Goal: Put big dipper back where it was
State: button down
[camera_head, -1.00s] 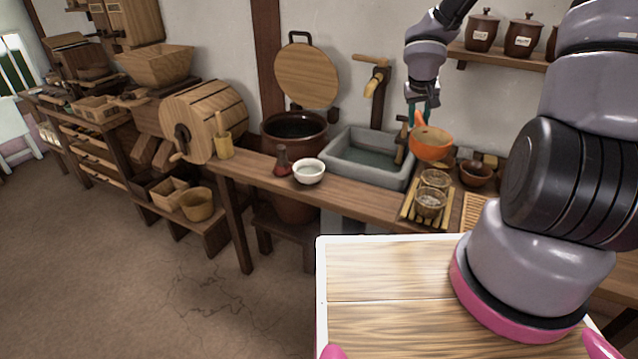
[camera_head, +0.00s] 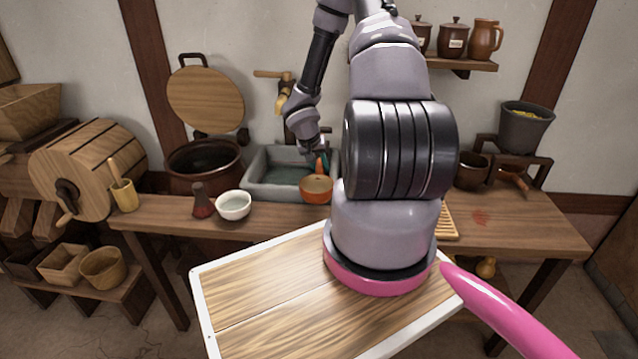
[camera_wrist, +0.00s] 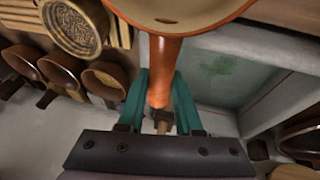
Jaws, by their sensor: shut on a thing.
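The big dipper is an orange, glossy, round-bowled dipper (camera_head: 316,190) in front of the right part of the grey sink (camera_head: 262,194) in the head view. My gripper (camera_head: 320,163) is shut on its handle. In the wrist view the teal fingers of my gripper (camera_wrist: 160,105) close on both sides of the orange handle (camera_wrist: 164,68). The dipper's bowl (camera_wrist: 180,22) fills the top of that view and is cut off by its edge. The sink also shows in the wrist view (camera_wrist: 222,66), right of the handle. My own arm hides the counter right of the dipper.
A white bowl (camera_head: 233,206) and a red-brown bottle (camera_head: 202,204) stand left of the sink. The tap (camera_head: 281,97) rises behind it. A dark bowl (camera_head: 470,171) and a small pan (camera_head: 514,179) are at right. Several small brown vessels (camera_wrist: 58,70) lie left in the wrist view.

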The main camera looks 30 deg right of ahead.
aim_at(320, 173)
jog(key=shift+f, duration=2.15)
jog(key=shift+s, duration=0.1)
jog(key=shift+f, duration=0.6)
jog(key=c, duration=0.6)
grip_release()
jog(key=shift+s, duration=0.1)
jog(key=v, duration=1.3)
jog(key=shift+w+d+r, duration=0.2)
jog(key=shift+d+r, duration=0.05)
jog(key=shift+r, duration=0.05)
